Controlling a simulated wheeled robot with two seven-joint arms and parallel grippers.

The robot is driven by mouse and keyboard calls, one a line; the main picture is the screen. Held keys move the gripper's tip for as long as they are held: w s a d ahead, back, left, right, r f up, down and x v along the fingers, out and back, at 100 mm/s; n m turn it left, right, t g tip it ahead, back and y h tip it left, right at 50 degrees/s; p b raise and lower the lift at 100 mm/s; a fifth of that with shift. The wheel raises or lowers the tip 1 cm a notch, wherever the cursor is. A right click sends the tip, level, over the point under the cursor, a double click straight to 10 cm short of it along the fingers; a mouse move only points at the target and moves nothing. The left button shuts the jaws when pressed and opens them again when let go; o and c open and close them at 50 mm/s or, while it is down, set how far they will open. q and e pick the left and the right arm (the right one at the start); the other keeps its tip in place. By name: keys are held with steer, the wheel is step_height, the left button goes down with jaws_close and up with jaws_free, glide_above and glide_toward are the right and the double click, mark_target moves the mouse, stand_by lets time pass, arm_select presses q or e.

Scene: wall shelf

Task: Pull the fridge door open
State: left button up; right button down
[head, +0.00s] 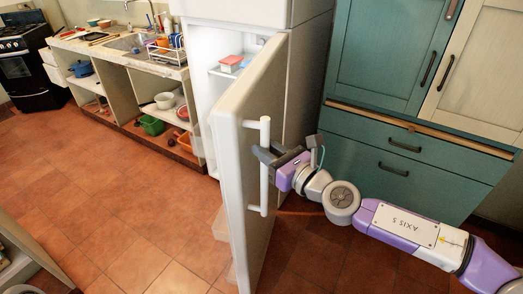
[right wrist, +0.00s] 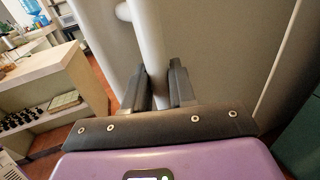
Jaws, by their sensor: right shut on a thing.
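The white fridge door (head: 262,110) stands partly open in the head view, swung out toward me, with the lit interior showing to its left. A vertical white bar handle (head: 265,195) runs along its outer face. My right gripper (head: 264,157) is shut around the handle at about its middle. In the right wrist view the fingers (right wrist: 163,88) close on the handle bar (right wrist: 147,40), and the door's face (right wrist: 215,50) fills the space behind. My left gripper is not in view.
A teal cabinet (head: 370,165) with drawers stands right of the fridge. A counter with a sink and open shelves (head: 115,75) and a black stove (head: 25,70) stand at the back left. The tiled floor (head: 110,200) left of the door is mostly clear.

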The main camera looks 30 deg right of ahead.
steer(key=shift+d+r, duration=0.15)
steer(key=shift+d, duration=0.35)
steer(key=c, duration=1)
jaws_free()
steer(key=shift+w, duration=0.1)
steer(key=shift+a, duration=0.1)
steer(key=p+v, duration=0.1)
steer(key=v, duration=0.6)
steer(key=shift+s+p, duration=0.3)
